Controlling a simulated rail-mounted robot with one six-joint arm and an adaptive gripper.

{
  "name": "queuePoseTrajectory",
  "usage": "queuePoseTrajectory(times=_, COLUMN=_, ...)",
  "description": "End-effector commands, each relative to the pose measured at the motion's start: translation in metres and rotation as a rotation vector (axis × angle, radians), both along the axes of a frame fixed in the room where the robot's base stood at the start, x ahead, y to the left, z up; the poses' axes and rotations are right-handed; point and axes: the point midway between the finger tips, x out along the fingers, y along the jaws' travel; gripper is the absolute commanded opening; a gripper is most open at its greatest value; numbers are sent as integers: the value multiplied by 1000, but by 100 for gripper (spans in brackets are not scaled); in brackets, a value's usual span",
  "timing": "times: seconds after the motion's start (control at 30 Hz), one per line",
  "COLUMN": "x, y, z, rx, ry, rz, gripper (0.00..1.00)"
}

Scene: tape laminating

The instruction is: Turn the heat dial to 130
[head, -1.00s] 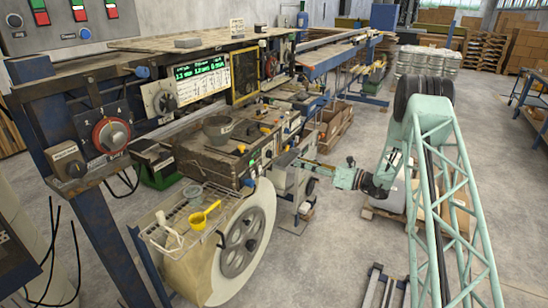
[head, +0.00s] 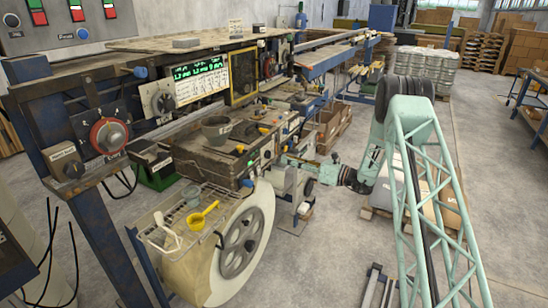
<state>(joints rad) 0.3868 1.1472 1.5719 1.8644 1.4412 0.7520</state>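A round dial with a red ring and grey knob (head: 109,135) is on the dark panel at the left of the machine. A second dial with a pale plate and dark knob (head: 160,101) sits to its right, beside the green-lit display (head: 200,80). The labels are too small to tell which is the heat dial or what it reads. My gripper (head: 287,160) is at the end of my pale green arm, right of the machine's middle, apart from both these dials. Its fingers are too small and cluttered to show whether they are open or shut.
A large white reel (head: 252,225) and a wire shelf with a yellow scoop (head: 200,217) stand at the machine's front. Concrete floor (head: 310,270) is free to the right of the reel.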

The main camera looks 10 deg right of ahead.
Motion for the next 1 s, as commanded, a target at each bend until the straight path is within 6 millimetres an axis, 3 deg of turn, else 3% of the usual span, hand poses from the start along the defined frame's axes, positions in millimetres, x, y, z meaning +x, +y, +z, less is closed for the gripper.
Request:
queuePoseTrajectory(times=0.5, x=42, y=49, z=-1, rx=0, ry=0, rz=1, gripper=21)
queuePoseTrajectory(times=1.0, x=52, y=61, z=0, rx=1, ry=1, rz=0, gripper=21)
